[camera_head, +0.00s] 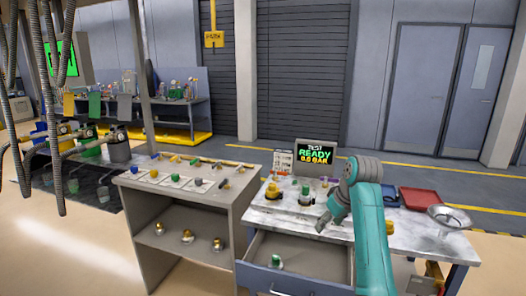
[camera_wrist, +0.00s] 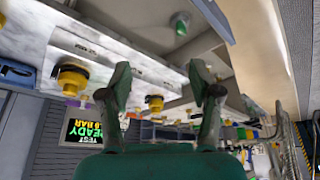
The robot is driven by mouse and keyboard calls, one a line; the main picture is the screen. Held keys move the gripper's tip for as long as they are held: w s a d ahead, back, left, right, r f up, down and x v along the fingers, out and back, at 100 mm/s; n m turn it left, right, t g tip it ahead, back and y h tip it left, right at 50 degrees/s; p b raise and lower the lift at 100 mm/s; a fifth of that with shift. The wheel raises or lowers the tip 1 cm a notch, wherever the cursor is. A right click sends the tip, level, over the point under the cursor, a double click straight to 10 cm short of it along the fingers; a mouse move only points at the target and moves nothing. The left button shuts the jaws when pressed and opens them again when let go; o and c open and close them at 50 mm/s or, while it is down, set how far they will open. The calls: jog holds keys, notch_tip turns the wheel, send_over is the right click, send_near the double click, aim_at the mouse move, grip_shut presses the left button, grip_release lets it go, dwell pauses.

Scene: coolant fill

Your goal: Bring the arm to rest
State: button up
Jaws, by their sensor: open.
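My teal arm (camera_head: 371,235) rises at the front of the marble-topped workbench (camera_head: 405,228) in the head view and bends over at its grey wrist. My gripper (camera_head: 326,222) hangs above the front edge of the worktop, near the open drawer. In the wrist view its two fingers (camera_wrist: 161,80) are spread apart with nothing between them. A small green-topped part (camera_head: 277,261) lies in the open drawer (camera_head: 300,262); it also shows in the wrist view (camera_wrist: 180,24). The wrist picture is upside down.
Yellow-and-dark fittings (camera_head: 272,190) stand on the bench by a screen (camera_head: 317,156) reading "TEST READY 0.5 BAR". A red tray (camera_head: 419,199) and a metal funnel or bowl (camera_head: 449,216) sit at the right. A grey shelf unit (camera_head: 190,208) with small parts stands left.

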jog(key=s+a+f+m+t, duration=0.1)
jog(key=s+f, duration=0.3)
jog(key=f, duration=0.8)
jog(key=s+f+m+t, duration=0.1)
jog(key=s+f, duration=0.3)
jog(key=f, duration=0.7)
jog(key=s+f+m+t+h, duration=0.1)
jog(key=s+f+t, duration=0.1)
jog(key=s+f, duration=0.6)
jog(key=s+f+m+t, duration=0.1)
jog(key=s+f, duration=0.4)
jog(key=s, duration=0.6)
jog(key=s+r+t+h, duration=0.1)
jog(key=s+r+t, duration=0.2)
jog(key=s, duration=1.9)
jog(key=s+r+m+t, duration=0.1)
jog(key=s+r+t, duration=0.1)
jog(key=s+r, duration=1.2)
notch_tip(320, 180, up, 2)
jog(key=shift+s+a+r+t, duration=0.1)
jog(key=shift+s+a+t, duration=0.05)
jog(key=shift+s+t, duration=0.2)
